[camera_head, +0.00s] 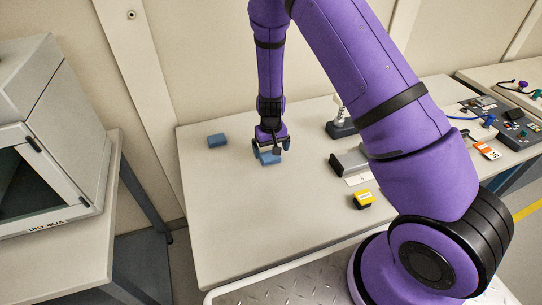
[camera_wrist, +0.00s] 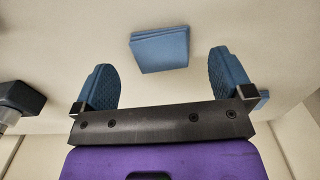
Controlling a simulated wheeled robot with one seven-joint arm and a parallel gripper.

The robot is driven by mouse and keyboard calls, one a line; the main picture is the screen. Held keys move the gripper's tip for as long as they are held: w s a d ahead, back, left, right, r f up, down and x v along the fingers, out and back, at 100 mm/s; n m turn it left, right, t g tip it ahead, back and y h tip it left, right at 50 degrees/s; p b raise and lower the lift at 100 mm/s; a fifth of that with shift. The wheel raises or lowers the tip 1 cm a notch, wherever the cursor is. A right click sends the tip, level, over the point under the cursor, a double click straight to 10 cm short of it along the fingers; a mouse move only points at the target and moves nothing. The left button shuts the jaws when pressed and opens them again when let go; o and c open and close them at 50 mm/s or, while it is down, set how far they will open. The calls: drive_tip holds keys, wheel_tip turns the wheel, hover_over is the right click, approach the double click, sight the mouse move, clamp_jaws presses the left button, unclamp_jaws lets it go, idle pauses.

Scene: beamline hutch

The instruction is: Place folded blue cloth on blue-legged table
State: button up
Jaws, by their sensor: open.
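A folded blue cloth (camera_head: 270,158) lies on the pale table (camera_head: 225,215) just beneath my gripper (camera_head: 271,146). In the wrist view the cloth (camera_wrist: 160,50) shows its stacked layers beyond and between my fingertips, with space on both sides. My gripper (camera_wrist: 170,85) is open, its two blue pads apart and nothing between them. A second small blue piece (camera_head: 217,141) lies to the left on the same table. In the wrist view it is mostly hidden behind the right finger.
A dark-based post (camera_head: 341,128), a grey device (camera_head: 349,161) and a yellow-black block (camera_head: 363,199) stand right of my gripper. Another bench with a grey-framed box (camera_head: 62,150) is at left, across a gap. The table's left front is clear.

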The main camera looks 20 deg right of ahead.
wheel_tip(320, 180, up, 9)
wheel_tip(320, 180, up, 13)
drive_tip(key=t+y, duration=0.1)
hover_over(271, 158)
drive_tip(key=s, duration=0.4)
drive_tip(key=s+d+r+t, duration=0.1)
drive_tip(key=s+r, duration=0.2)
drive_tip(key=r, duration=0.2)
drive_tip(key=s+d+r, duration=0.1)
drive_tip(key=s+r, duration=0.2)
drive_tip(key=r, duration=0.3)
drive_tip(key=s+d+r+t, duration=0.1)
drive_tip(key=s+r, duration=0.2)
drive_tip(key=s, duration=0.4)
drive_tip(key=s+d+r+t, duration=0.1)
drive_tip(key=s+d+r, duration=0.1)
drive_tip(key=s+r, duration=0.2)
drive_tip(key=s+d+r+t+h, duration=0.1)
drive_tip(key=s+r, duration=0.3)
drive_tip(key=s, duration=0.7)
drive_tip(key=shift+d+r, duration=0.25)
drive_tip(key=shift+d, duration=0.1)
